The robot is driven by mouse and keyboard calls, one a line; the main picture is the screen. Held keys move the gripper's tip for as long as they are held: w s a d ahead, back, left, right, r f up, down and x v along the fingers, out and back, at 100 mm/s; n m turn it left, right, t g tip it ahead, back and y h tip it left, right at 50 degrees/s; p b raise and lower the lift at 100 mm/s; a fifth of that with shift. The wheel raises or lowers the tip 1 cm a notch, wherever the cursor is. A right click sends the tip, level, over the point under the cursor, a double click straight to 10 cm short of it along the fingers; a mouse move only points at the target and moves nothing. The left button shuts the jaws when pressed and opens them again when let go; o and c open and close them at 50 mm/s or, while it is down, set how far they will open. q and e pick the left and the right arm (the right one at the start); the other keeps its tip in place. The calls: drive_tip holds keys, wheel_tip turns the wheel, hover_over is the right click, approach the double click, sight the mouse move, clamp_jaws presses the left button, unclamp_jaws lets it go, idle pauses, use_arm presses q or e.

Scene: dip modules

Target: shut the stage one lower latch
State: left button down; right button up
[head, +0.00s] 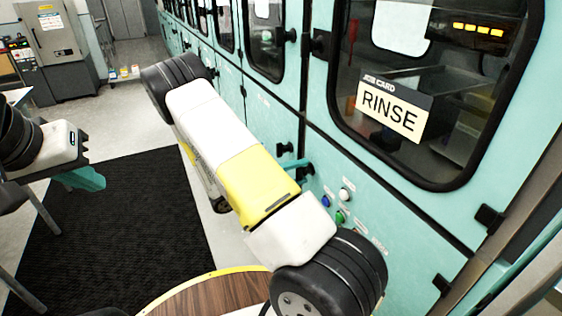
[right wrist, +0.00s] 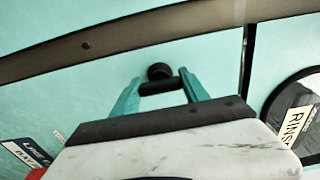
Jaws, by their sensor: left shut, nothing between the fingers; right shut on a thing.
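The latch is a small black handle with a round knob (right wrist: 160,72), on a teal panel in the right wrist view. My right gripper (right wrist: 163,86) has its two teal fingers shut on the handle's dark bar. In the head view, my right gripper (head: 299,165) shows only in part behind my yellow and white forearm, at the machine's front. A dark latch piece (head: 285,149) shows just above it. Whether the latch is fully shut, I cannot tell. My left gripper (head: 85,178) is shut and empty at the far left, away from the machine.
The teal machine has a window with a RINSE card (head: 390,108). Several coloured buttons (head: 340,215) sit just right of my right gripper. A black mat (head: 120,215) covers the floor. A round wooden top (head: 215,293) is at the bottom. A grey cabinet (head: 62,50) stands at the back left.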

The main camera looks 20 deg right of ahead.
drive_tip(key=o, duration=1.4)
